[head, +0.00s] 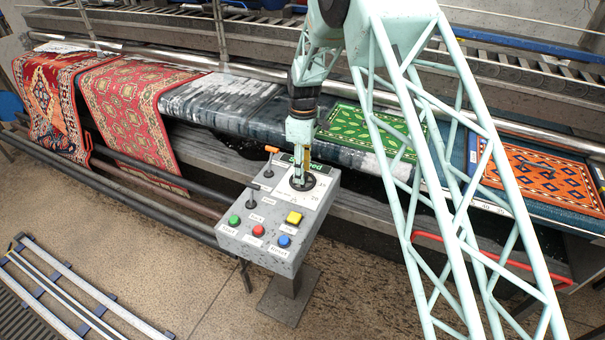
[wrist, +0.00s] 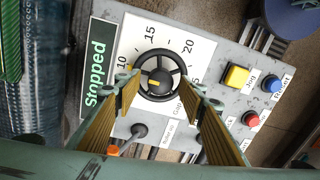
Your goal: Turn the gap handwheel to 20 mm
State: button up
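The gap handwheel (wrist: 157,62) is a black spoked wheel on a white dial plate (wrist: 135,32); it also shows in the head view (head: 311,184), partly behind my gripper. A small yellow mark shows near its hub. The labels 10, 15 and 20 run around the wheel's far side; another label at the right is partly hidden by a finger. I cannot tell the exact setting. My gripper (wrist: 162,84) points down at the wheel, its fingers open on either side of the rim; it also shows in the head view (head: 299,180). I cannot tell whether the fingers touch the rim.
The grey control panel (head: 255,237) carries levers and green, red, yellow and blue buttons close to the wheel. A green display (wrist: 97,62) reads "Stopped". An orange-tipped lever (head: 270,160) stands beside the dial. Rugs (head: 130,105) lie along the machine behind.

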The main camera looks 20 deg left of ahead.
jog(key=shift+f, duration=0.55)
jog(key=c, duration=0.8)
jog(key=shift+c, duration=0.2)
